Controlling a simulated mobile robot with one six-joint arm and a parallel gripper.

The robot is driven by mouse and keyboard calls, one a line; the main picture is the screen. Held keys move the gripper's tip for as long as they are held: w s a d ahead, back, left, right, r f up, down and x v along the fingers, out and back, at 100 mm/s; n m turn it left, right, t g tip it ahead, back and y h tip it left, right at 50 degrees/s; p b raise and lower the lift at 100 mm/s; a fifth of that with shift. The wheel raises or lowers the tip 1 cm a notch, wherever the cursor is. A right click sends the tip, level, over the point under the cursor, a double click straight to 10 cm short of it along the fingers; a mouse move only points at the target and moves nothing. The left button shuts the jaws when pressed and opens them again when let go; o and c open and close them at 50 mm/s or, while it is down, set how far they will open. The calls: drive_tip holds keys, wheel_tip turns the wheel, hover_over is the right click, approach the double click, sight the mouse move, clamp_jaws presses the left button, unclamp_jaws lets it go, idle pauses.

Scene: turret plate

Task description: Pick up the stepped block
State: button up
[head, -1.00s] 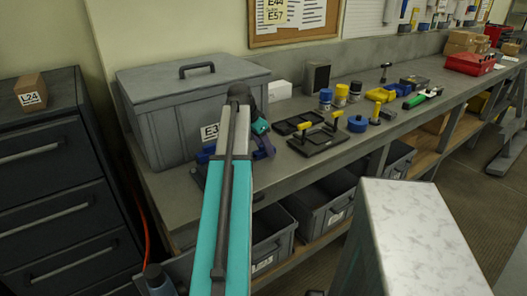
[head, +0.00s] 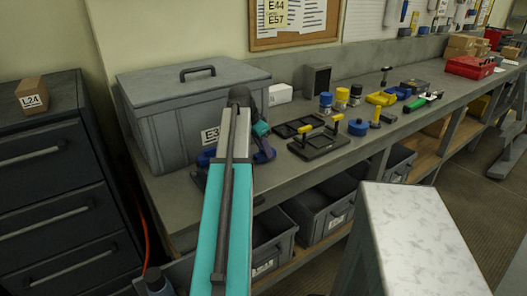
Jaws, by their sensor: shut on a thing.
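I cannot make out the stepped block in the head view. My teal and grey arm reaches up the middle of the picture to the bench, in front of the large grey lidded box (head: 160,118). My arm's far end bends down behind its own upper link, with small teal and dark blue parts showing beside it. My gripper's fingertips are hidden there, and so is anything between them. A blue part shows just left of the arm in front of the box; I cannot tell what it belongs to.
Right of my arm on the bench (head: 276,183) stand a black fixture with yellow-handled parts (head: 319,141), a blue round part (head: 358,127), several jars and a red bin (head: 470,67). Grey bins (head: 325,212) sit below. Dark drawers (head: 45,160) stand left.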

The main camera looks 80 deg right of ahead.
drive_tip(key=shift+r+b, duration=0.6)
drive_tip(key=shift+r, duration=4.2)
